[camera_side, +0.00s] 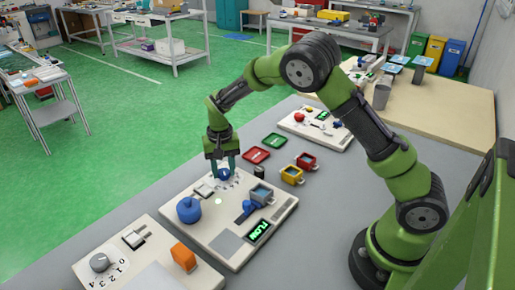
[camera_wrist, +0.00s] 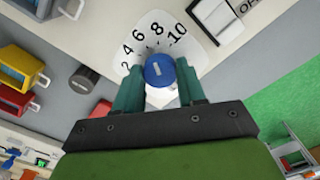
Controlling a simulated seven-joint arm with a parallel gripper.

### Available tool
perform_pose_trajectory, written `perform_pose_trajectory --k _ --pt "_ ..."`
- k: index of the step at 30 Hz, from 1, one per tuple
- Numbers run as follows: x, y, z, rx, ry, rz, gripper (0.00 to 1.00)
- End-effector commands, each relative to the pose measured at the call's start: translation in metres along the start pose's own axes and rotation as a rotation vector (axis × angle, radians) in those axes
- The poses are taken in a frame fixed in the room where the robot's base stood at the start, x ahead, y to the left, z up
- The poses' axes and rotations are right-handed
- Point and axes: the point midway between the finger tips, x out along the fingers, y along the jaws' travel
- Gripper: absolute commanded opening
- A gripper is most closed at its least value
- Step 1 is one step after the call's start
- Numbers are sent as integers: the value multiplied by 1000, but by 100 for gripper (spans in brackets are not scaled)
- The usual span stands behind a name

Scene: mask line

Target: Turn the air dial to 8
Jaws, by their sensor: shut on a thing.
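The blue air dial (camera_wrist: 158,71) sits on a white scale plate (camera_wrist: 139,56) marked 2, 4, 6, 8 and 10. It also shows small in the side view (camera_side: 222,173), on the middle white panel (camera_side: 213,222). My gripper (camera_wrist: 160,84) points down at the dial, with a teal finger on each side, shut on it. A short pale mark on the dial's top lies roughly in line with the 8; I cannot tell its exact reading. The gripper also shows over the dial in the side view (camera_side: 222,165).
A panel with a grey dial (camera_side: 100,262) lies in front.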

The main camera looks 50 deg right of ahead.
Motion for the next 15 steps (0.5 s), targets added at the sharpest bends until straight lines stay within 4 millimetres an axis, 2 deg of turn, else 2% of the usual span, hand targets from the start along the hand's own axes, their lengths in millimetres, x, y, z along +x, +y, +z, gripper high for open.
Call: perform_pose_trajectory --k 7,15 --pt "-1 0 0 153 1 -2 9" --pt "-1 0 -1 235 1 -2 9"
